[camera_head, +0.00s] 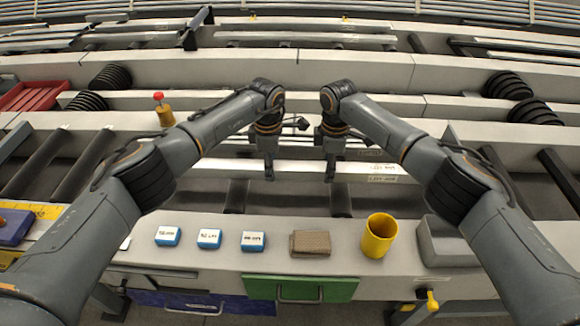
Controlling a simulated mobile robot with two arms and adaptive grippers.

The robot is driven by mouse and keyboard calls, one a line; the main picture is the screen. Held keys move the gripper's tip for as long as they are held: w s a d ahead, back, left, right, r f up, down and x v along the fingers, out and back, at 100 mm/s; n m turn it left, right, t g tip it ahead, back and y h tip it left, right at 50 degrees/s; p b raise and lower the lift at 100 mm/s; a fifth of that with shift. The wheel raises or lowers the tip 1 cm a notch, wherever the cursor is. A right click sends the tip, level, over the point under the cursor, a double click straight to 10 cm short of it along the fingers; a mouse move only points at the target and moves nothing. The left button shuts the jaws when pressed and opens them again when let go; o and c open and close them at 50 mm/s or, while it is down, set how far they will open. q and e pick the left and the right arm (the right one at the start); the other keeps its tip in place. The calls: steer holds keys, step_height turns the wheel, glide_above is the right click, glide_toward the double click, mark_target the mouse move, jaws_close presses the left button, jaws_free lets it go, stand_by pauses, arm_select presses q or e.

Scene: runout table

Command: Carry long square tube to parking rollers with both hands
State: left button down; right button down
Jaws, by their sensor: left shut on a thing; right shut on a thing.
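A long pale square tube (301,170) lies crosswise in the middle of the head view, in front of the long beams. My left gripper (269,172) points down and is shut on the tube left of its middle. My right gripper (331,172) points down and is shut on it a short way to the right. The fingers hide small parts of the tube. Dark rollers (236,196) show below the tube, with another roller (341,200) to the right. I cannot tell which rollers are the parking rollers, or whether the tube touches any.
The near ledge carries several blue-and-white blocks (209,239), a brown block (311,243), a yellow cup (379,236) and a grey bin (446,243). A red-topped post (164,112) stands behind my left arm. A red tray (32,96) is at far left. Long beams fill the back.

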steer(key=shift+f, duration=0.1)
